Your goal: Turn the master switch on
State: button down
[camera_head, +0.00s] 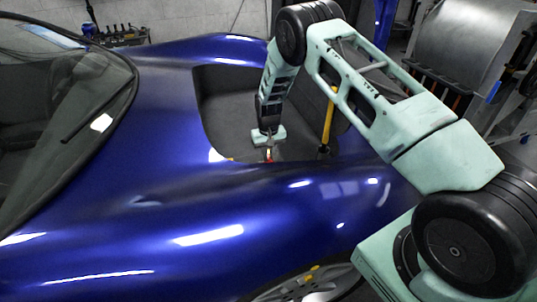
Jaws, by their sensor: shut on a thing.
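My gripper (268,149) reaches down into the recessed compartment (225,112) in the front of the blue car. Its fingers are shut on a small red part (268,157), which looks like the master switch. Only a sliver of the red part shows below the fingers; the rest is hidden by my gripper and the compartment's near edge. I cannot tell the switch's position from this view.
A yellow-and-black rod (328,123) stands in the compartment to the right of my gripper. The blue bodywork (150,205) surrounds the opening, with the windscreen (75,85) at left. Workshop equipment (465,55) stands behind at right.

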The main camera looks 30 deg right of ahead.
aim_at(269, 157)
dwell(0.4)
jog(key=c, duration=1.4)
grip_release()
jog(key=shift+c, duration=0.2)
jog(key=shift+r, duration=0.1)
notch_tip(269, 157, up, 17)
jog(key=p, duration=0.1)
jog(key=shift+r, duration=0.15)
